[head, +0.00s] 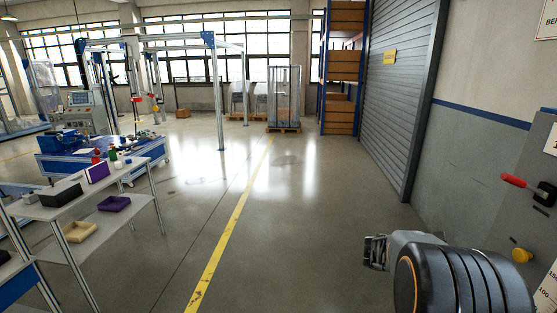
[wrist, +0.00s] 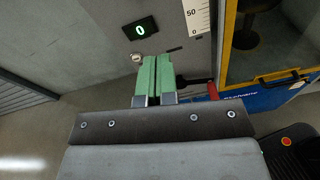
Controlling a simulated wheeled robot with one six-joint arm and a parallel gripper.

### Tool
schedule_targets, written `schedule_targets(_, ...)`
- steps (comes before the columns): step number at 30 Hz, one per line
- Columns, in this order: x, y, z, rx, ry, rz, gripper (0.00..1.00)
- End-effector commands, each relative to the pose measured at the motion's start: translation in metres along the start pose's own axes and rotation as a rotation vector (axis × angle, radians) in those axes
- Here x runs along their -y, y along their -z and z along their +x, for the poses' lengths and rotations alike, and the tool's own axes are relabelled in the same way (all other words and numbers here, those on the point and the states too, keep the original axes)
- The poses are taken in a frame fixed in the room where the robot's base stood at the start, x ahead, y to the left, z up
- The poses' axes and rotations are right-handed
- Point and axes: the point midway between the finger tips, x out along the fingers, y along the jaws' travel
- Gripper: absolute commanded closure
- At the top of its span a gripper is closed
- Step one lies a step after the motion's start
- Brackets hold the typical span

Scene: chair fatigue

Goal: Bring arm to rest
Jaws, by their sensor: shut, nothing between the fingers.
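My gripper (wrist: 156,78) shows in the wrist view with its two green fingers closed side by side and nothing between them. The fingers point toward the front of a grey machine cabinet (wrist: 95,28); the gap to it cannot be told. In the head view my arm is folded at the lower right, and the gripper end (head: 376,252) sticks out to the left over open floor. The fingertips are not clear in that view.
The grey cabinet (head: 537,215) with a red-handled lever (head: 513,180) and yellow knob (head: 521,255) stands close at right. A shelf table (head: 110,196) with trays stands at left. A roller shutter (head: 403,95) lines the right wall. The middle floor is clear.

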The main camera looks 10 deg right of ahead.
Motion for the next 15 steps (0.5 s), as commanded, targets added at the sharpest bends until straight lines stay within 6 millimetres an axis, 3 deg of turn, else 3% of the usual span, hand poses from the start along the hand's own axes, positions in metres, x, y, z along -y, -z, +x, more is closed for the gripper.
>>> schedule_targets(2,0.023,0.029,-0.003,-0.141,0.09,0.113,1.0)
schedule_targets(5,0.054,0.056,-0.027,-0.351,0.236,0.335,1.0)
schedule_targets(9,0.089,0.084,-0.089,-0.648,0.468,0.669,1.0)
schedule_targets(15,0.118,0.092,-0.191,-1.024,0.792,1.03,1.0)
